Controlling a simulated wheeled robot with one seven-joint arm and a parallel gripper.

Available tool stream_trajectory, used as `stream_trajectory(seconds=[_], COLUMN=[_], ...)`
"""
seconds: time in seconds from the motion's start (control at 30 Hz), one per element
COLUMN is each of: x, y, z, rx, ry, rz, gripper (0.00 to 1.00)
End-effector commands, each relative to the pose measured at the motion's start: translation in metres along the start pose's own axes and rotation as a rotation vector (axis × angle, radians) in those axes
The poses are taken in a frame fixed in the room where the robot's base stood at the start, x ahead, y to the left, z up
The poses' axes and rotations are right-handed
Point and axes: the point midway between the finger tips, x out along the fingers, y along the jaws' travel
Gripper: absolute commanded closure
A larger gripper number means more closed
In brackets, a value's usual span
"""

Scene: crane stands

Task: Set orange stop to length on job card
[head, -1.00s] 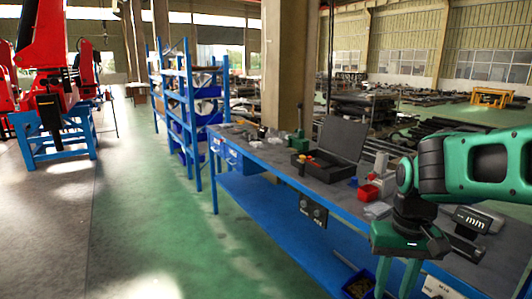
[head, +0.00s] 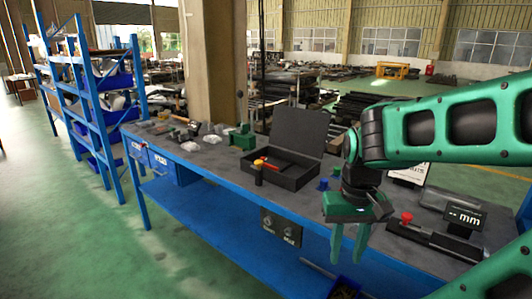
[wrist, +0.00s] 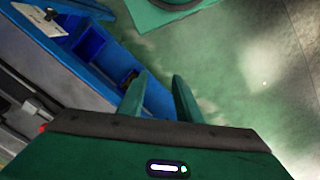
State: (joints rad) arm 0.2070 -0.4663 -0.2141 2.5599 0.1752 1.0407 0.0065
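My gripper (head: 347,258) hangs in front of the blue bench's front edge with its two green fingers pointing down. The fingers are apart with nothing between them, and they also show apart in the wrist view (wrist: 160,95). On the bench to the right of the gripper is a dark rail device (head: 436,240) with a red knob (head: 407,217). A display reading "-- mm" (head: 465,216) stands behind it. A white card (head: 410,173), partly hidden by my arm, stands farther back; its writing is not readable. I cannot pick out an orange stop with certainty.
The blue bench (head: 215,168) carries an open black case (head: 292,178) with an orange-yellow tool, a blue cup (head: 323,184) and a green block (head: 243,137). A blue shelf rack (head: 92,100) stands at left. Green floor in front is clear.

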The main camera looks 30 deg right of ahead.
Motion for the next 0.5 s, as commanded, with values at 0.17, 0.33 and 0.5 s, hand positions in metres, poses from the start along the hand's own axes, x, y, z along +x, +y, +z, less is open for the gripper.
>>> stream_trajectory(seconds=[0.17, 0.33, 0.5], x=[0.000, -0.002, -0.021], y=[0.000, 0.001, 0.003], z=[0.000, 0.002, -0.021], rx=[0.000, -0.001, -0.003], ry=[0.000, 0.003, 0.036], rz=[0.000, -0.001, 0.003], gripper=[0.69, 0.63, 0.63])
